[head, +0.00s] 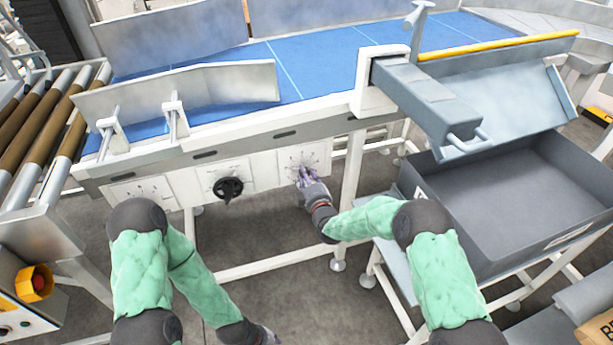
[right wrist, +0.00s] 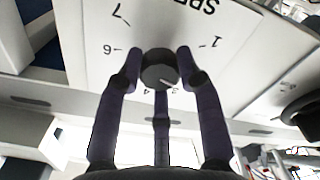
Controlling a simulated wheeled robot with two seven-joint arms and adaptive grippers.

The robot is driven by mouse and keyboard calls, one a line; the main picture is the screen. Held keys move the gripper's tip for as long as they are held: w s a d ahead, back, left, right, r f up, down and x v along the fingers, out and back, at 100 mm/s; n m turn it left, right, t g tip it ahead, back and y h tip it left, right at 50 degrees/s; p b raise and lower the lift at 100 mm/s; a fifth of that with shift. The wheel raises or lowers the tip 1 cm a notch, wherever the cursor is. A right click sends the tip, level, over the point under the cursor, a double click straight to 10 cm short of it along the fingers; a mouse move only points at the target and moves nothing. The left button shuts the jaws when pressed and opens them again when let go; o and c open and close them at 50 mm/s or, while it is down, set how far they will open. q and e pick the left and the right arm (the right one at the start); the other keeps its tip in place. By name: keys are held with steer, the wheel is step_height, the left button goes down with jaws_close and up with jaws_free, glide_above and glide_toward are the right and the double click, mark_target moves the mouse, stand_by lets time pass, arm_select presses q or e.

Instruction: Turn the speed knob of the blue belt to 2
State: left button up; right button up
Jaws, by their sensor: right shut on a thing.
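The blue belt (head: 315,70) runs across the head view above a white front rail. My right gripper (head: 306,176) is at the rightmost dial panel (head: 318,158) on that rail and mostly covers its knob. In the right wrist view, the dark round speed knob (right wrist: 159,68) sits between the fingers of my right gripper (right wrist: 160,80), which are shut on it. Its pale mark points down and slightly right, near the 3. The 1, 4, 6 and 7 also show; the 2 is not readable. My left gripper (head: 262,336) hangs low at the bottom edge, away from the panels, its fingers unclear.
A black knob (head: 228,188) is on the middle panel, left of my right gripper. Another dial panel (head: 140,190) is further left. A grey bin (head: 520,205) stands to the right, beside my right arm. Rollers (head: 45,125) are at the left.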

steer(key=o, duration=1.1)
steer(key=shift+w+a+r, duration=0.1)
steer(key=shift+a+r, duration=0.15)
steer(key=shift+r, duration=0.3)
steer(key=shift+c, duration=0.2)
steer(key=shift+o, duration=0.4)
steer(key=shift+a+f, duration=0.1)
steer(key=shift+f, duration=0.25)
steer(key=v, duration=1.2)
